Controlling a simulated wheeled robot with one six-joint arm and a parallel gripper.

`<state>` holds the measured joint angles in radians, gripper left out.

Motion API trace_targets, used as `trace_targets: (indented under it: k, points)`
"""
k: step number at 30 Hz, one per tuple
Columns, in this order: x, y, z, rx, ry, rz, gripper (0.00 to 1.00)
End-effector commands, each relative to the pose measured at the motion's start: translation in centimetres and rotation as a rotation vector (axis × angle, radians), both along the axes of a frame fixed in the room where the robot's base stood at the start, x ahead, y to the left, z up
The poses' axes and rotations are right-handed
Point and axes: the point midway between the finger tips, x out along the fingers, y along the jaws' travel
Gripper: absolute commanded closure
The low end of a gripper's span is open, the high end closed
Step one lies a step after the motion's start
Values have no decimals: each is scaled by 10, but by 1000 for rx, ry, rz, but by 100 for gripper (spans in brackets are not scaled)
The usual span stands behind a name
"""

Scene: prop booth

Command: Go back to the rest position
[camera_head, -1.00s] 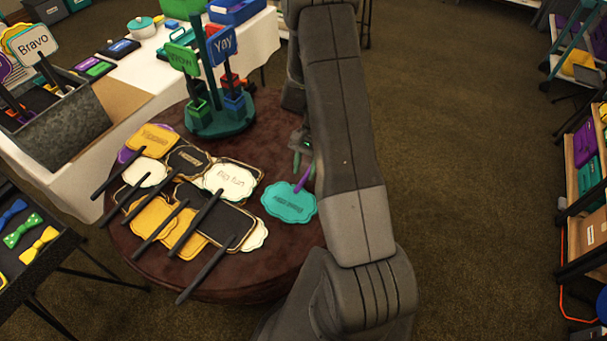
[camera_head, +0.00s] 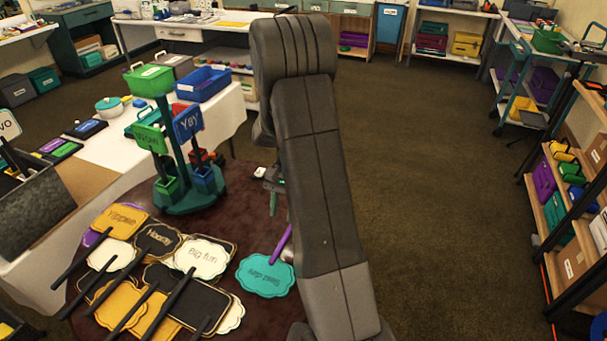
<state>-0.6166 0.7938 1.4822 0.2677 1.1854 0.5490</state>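My gripper (camera_head: 279,210) hangs over the right part of the round brown table (camera_head: 235,250), pointing down, with its greenish fingers apart and nothing seen between them. My arm partly covers it. Below it lies a teal sign (camera_head: 265,276) with upside-down lettering and a purple handle (camera_head: 283,240); the handle's upper end is near the fingers, and I see it lying with the sign on the table. Several other signs lie to the left, including "Big fun" (camera_head: 202,258), "Hooray" (camera_head: 158,238) and "Yippee" (camera_head: 121,220).
A green stand (camera_head: 190,200) with upright "Yay" (camera_head: 187,123) and green signs rises behind the signs, left of my gripper. A white-clothed table (camera_head: 150,150) holds bins at the left. Shelves (camera_head: 560,210) line the right. Brown carpet (camera_head: 430,180) between is clear.

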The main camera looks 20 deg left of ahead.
Motion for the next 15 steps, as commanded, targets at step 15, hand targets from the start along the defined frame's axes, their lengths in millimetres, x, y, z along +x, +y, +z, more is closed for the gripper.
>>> trace_targets:
  k: [15]
  points:
    - [-34,2,-80,-4,5,1,64]
